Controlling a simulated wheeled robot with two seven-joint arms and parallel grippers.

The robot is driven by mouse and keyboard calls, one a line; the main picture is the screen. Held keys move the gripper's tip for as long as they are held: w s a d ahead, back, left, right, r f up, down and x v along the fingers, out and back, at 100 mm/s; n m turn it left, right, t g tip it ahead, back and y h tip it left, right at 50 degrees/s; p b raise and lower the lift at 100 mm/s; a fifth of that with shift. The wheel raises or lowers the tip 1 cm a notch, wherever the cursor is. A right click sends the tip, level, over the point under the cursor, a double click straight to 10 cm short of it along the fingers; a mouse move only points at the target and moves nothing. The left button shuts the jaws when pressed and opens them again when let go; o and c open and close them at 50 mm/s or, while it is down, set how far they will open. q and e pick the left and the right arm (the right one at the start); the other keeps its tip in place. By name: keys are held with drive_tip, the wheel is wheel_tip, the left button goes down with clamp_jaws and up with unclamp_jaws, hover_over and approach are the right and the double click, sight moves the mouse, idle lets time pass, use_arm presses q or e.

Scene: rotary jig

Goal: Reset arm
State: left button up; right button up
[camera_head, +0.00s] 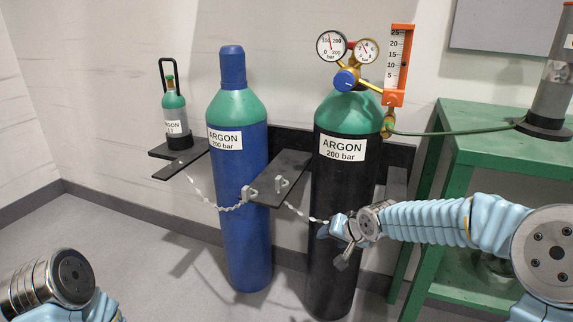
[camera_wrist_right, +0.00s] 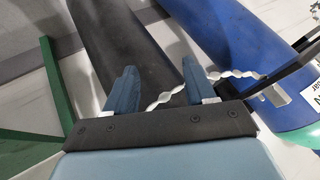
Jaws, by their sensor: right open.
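My right gripper (camera_head: 334,236) is in front of the black argon cylinder (camera_head: 345,195), at about the height of its middle. In the right wrist view its two blue fingers (camera_wrist_right: 160,88) are apart. The silver chain (camera_head: 302,214) runs from the black bracket plate between the cylinders down to this gripper. In the right wrist view the chain (camera_wrist_right: 232,74) reaches the gap between the fingers; I cannot tell whether it touches them. My left arm shows at the lower left, but its gripper is out of view.
A blue argon cylinder (camera_head: 242,190) stands left, with another chain (camera_head: 205,197) across it. The bracket plate (camera_head: 284,165) juts out between the cylinders. A small cylinder (camera_head: 176,115) sits on a wall shelf. A green table (camera_head: 480,145) stands right, with a hose (camera_head: 455,133) leading from the regulator (camera_head: 349,79).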

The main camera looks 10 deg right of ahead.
drive_tip(key=s+a+f+n+g+y+p, duration=0.1)
drive_tip(key=s+a+f+g, duration=0.15)
drive_tip(key=s+f, duration=0.55)
drive_tip(key=s+a+f+g+y+p, duration=0.15)
drive_tip(key=s+a+f, duration=0.25)
drive_tip(key=f, duration=0.8)
drive_tip(key=s+a+f+g, duration=0.1)
drive_tip(key=s+f, duration=0.3)
drive_tip(key=s, duration=0.4)
drive_tip(key=s+f+n+g+h+p, duration=0.1)
drive_tip(key=s+f, duration=0.3)
drive_tip(key=s, duration=0.4)
drive_tip(key=shift+a+f+g, duration=0.35)
drive_tip(key=shift+a+g, duration=0.05)
drive_tip(key=shift+g, duration=0.1)
drive_tip(key=shift+w, duration=0.1)
